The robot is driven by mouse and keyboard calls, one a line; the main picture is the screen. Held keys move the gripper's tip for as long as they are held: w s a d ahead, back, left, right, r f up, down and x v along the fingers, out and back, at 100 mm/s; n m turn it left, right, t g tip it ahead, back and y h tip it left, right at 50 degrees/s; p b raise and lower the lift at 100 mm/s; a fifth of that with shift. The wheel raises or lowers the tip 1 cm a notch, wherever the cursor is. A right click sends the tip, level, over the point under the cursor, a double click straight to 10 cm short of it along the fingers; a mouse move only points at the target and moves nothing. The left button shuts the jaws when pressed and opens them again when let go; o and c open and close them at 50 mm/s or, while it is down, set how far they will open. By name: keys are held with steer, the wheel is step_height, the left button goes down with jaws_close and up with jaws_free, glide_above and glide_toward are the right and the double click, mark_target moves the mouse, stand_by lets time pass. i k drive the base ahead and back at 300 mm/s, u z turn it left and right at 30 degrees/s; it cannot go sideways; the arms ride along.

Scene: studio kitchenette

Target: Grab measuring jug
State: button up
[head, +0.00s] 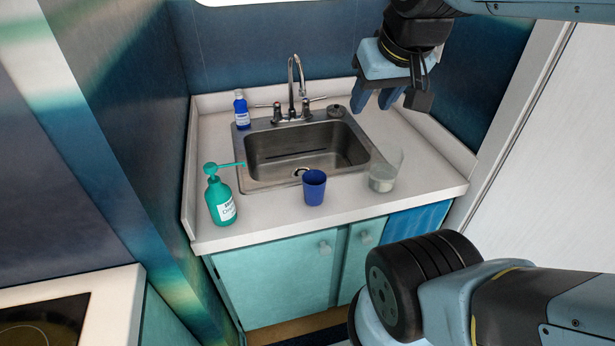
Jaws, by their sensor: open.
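A clear, see-through vessel, which looks like the measuring jug (383,178), stands on the counter at the front right of the sink. Its lower part looks pale grey and its upper wall is faint. My gripper (374,103) hangs at the upper right of the head view, fingers pointing down, open and empty. It shows above the jug in the picture, apart from it, near the sink's back right corner. How high it is above the counter is hard to tell.
A dark blue cup (314,188) stands left of the jug, at the sink's front edge. A green pump bottle (221,201) stands farther left. A small blue bottle (242,110) and the faucet (291,90) are behind the sink basin (290,155). A blue towel (415,222) hangs below the counter edge.

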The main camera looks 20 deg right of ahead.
mark_target(381, 178)
steer(key=u, duration=0.45)
steer(key=k, duration=1.8)
steer(key=i, duration=0.55)
steer(key=u, duration=0.1)
